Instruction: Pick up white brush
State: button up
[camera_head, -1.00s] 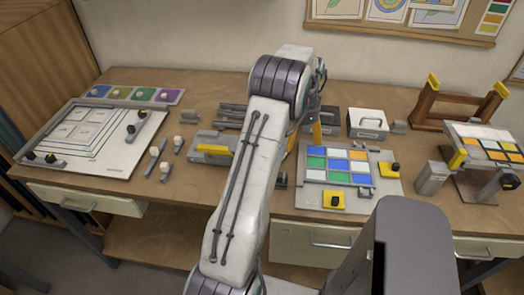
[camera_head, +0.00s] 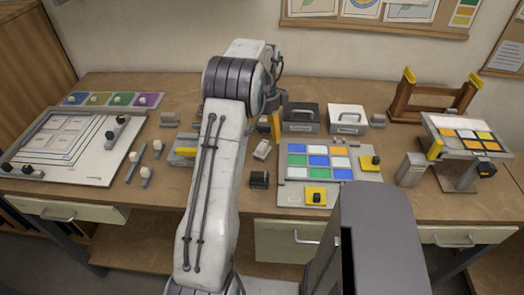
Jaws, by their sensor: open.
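Several small grey tools with pale knob-like tops lie on the bench left of my arm; one (camera_head: 158,147) is farther back, one (camera_head: 146,173) nearer the front edge, and a longer one (camera_head: 131,164) lies to their left. I cannot tell which of them is the white brush. My gripper (camera_head: 274,124) is open, with a yellow finger pointing down over the bench behind my forearm, right of these tools and apart from them. The rest of the gripper is hidden by my arm.
A small pale block (camera_head: 262,149) and a dark block (camera_head: 259,180) lie near the gripper. The coloured tile panel (camera_head: 288,198) is to the right, with a black box (camera_head: 300,126) and white box (camera_head: 346,127) behind. A drawing board (camera_head: 100,178) fills the left.

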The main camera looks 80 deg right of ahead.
aim_at(262, 145)
jog(key=shift+f+m, duration=0.15)
jog(key=shift+m, duration=0.35)
jog(key=shift+f, duration=0.25)
jog(key=shift+w+d+f+p, duration=0.15)
jog(key=shift+f+p, duration=0.35)
jog(key=shift+f, duration=1.15)
jog(key=shift+w+a+f+p, duration=0.15)
jog(key=shift+f+p, duration=0.3)
jog(key=shift+f, duration=1.2)
jog(key=shift+d, duration=0.1)
grip_shut()
